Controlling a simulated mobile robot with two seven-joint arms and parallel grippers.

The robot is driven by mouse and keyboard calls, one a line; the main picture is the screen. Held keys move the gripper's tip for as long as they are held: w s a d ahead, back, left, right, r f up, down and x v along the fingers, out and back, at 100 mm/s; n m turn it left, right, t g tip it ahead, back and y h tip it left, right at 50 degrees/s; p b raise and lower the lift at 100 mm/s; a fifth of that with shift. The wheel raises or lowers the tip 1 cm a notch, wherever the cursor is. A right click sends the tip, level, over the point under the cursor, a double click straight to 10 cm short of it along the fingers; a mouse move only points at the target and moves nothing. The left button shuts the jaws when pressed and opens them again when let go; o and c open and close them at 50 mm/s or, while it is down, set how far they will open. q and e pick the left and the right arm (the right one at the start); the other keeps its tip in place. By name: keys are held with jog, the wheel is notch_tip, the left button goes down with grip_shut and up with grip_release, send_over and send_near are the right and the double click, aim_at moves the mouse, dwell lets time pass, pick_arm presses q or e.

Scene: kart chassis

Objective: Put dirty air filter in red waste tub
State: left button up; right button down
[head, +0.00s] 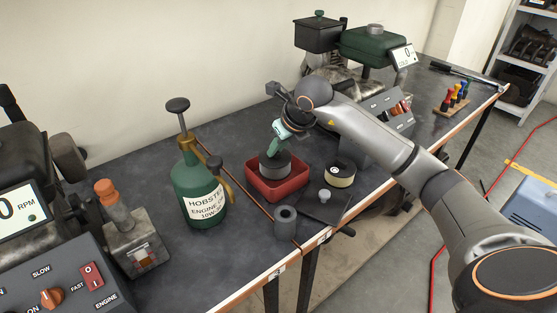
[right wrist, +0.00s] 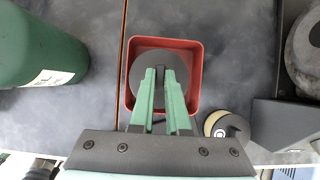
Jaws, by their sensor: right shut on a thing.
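The dirty air filter (head: 283,164) is a dark grey round disc. My right gripper (head: 273,150) is shut on it from above and holds it over or within the red waste tub (head: 262,190). In the right wrist view, the gripper (right wrist: 161,80) points down and the filter (right wrist: 139,76) lies inside the outline of the square red tub (right wrist: 196,58). I cannot tell whether the filter touches the tub floor. My left gripper is not in view.
A cream-sided round filter (head: 340,173) sits right of the tub, by a dark flat plate (head: 325,207). A grey cylinder (head: 286,222) stands in front. A green oil can (head: 198,190) stands left. Engines stand at both ends of the bench.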

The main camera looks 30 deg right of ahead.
aim_at(279, 157)
jog(key=shift+w+d+f, duration=0.2)
jog(key=shift+d+f, duration=0.05)
jog(key=shift+f, duration=0.15)
jog(key=shift+w+d+f, duration=0.1)
jog(key=shift+f, duration=0.8)
jog(key=shift+w+d+f, duration=0.1)
jog(key=shift+f, duration=0.8)
jog(key=shift+s+f+b, duration=0.1)
jog(key=shift+b, duration=0.2)
jog(key=c, duration=0.9)
grip_release()
jog(key=shift+s+r, duration=0.1)
jog(key=shift+r, duration=0.4)
jog(key=p+v, duration=0.1)
jog(key=v, duration=1)
jog(key=shift+s+r, duration=0.1)
